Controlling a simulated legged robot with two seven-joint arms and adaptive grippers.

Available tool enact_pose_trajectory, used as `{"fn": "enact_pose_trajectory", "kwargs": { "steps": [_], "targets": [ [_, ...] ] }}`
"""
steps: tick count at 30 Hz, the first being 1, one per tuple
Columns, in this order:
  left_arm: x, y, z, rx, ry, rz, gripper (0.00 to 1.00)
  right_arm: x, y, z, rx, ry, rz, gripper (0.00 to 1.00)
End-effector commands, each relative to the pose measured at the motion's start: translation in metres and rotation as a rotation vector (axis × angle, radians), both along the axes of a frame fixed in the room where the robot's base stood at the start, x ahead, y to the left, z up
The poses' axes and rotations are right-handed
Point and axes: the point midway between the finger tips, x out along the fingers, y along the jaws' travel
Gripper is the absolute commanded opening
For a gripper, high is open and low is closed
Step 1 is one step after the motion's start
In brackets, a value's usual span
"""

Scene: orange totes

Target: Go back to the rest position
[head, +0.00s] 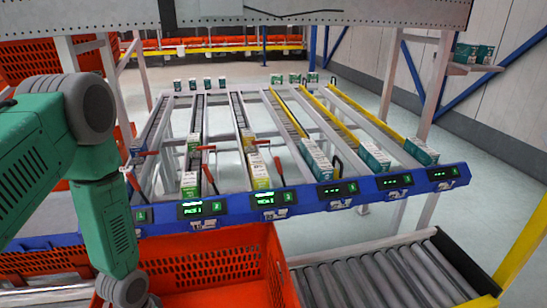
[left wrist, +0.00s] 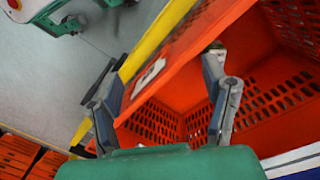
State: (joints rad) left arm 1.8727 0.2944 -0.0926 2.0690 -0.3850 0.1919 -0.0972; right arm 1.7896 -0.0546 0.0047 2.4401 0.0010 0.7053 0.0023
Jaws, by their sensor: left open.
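My left arm comes in from the left in the head view and bends down to the near orange tote (head: 215,262). My left gripper is cut off by the bottom edge there. In the left wrist view my left gripper (left wrist: 162,62) has its two fingers wide apart, with nothing held between them. The orange tote (left wrist: 262,75) lies beyond and to the right of the fingers, and a wall with a white label (left wrist: 148,78) shows between them. I cannot tell whether the fingers touch the tote. My right gripper is in neither view.
A flow rack with a blue front rail (head: 300,197) and lit displays stands ahead, with small boxes (head: 316,160) in its lanes. A roller conveyor (head: 385,275) lies right of the tote. Orange totes (head: 40,62) are stacked at the left. A yellow bar (left wrist: 158,38) runs beside the tote.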

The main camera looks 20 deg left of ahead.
Motion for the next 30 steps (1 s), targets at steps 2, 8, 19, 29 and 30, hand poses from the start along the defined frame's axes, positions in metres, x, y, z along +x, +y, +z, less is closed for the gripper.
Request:
{"fn": "enact_pose_trajectory", "kwargs": {
  "steps": [2, 8, 19, 29, 30],
  "targets": [
    [-0.019, -0.019, -0.001, -0.008, 0.006, 0.027, 0.68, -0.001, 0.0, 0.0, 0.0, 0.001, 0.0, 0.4],
    [-0.071, -0.058, 0.002, -0.001, 0.01, 0.118, 0.68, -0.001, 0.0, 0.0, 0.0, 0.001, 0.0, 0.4],
    [-0.128, -0.08, -0.018, 0.073, -0.014, 0.189, 0.68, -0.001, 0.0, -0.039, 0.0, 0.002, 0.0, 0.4],
    [-0.116, -0.086, -0.096, 0.076, -0.044, 0.143, 0.68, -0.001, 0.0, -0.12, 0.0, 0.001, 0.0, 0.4],
    [-0.115, -0.086, -0.105, 0.076, -0.048, 0.137, 0.68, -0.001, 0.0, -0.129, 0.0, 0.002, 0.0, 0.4]
  ]
}}
